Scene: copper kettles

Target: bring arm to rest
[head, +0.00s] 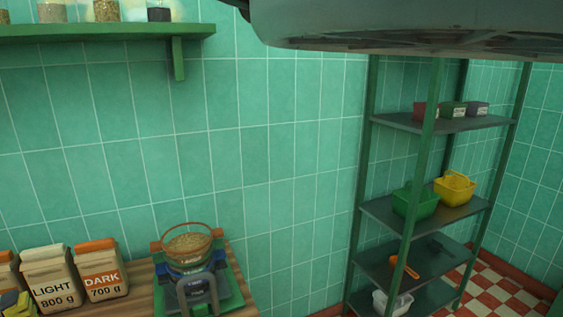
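My gripper is not in view. A large grey rounded part, likely of my own arm, fills the top right edge of the head view, close to the camera. It hides the upper part of the green shelf rack (398,185). Whether anything is held cannot be seen.
A wooden counter (143,290) at bottom left bears bags marked LIGHT (52,277) and DARK (101,271), and a scale-like device (203,285) with a bowl of grain (188,242). A green wall shelf (110,31) holds jars. The rack holds green (415,203) and yellow baskets (454,189).

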